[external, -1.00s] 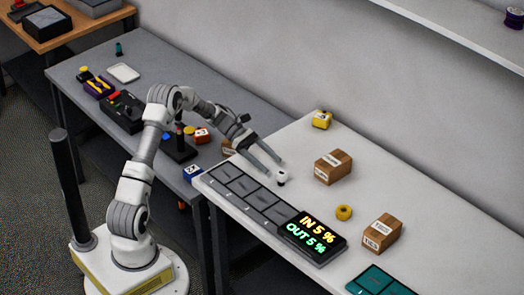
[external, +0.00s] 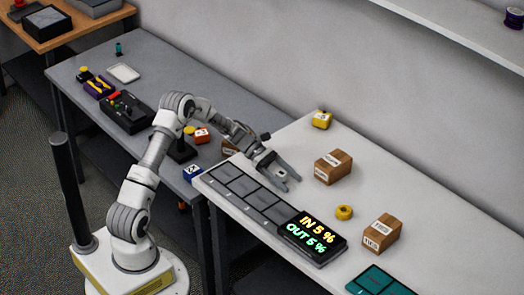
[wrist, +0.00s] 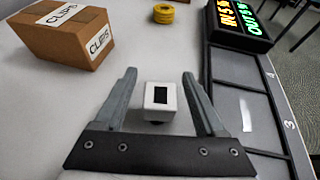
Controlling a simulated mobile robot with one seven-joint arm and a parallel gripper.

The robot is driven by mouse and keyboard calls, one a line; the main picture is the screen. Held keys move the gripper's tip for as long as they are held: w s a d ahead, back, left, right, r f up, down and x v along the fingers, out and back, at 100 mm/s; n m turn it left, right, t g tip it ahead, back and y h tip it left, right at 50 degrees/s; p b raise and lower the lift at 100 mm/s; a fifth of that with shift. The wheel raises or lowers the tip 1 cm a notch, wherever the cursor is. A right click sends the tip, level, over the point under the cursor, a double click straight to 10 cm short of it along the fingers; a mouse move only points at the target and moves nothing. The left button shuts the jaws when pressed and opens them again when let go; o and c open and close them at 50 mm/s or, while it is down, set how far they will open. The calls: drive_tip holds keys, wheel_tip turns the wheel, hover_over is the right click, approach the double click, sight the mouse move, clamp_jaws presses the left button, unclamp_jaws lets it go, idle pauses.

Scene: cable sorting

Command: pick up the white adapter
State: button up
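The white adapter (wrist: 160,98) is a small white block with a black rectangle on its face. In the wrist view it sits on the white table between the two fingers of my gripper (wrist: 160,85), with clear space on both sides. My gripper is open around it, and the fingers do not touch it. In the external view my gripper (external: 288,178) is low over the table beside the tray, and the adapter (external: 281,174) shows only in part between the fingers.
A black compartment tray (external: 240,185) with a lit display (external: 310,232) lies along the table's near edge. A brown CLIPS box (wrist: 62,30) stands left of the fingers in the wrist view. A yellow roll (external: 344,212) lies farther along.

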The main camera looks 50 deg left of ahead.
clamp_jaws()
drive_tip(key=shift+r, duration=0.1)
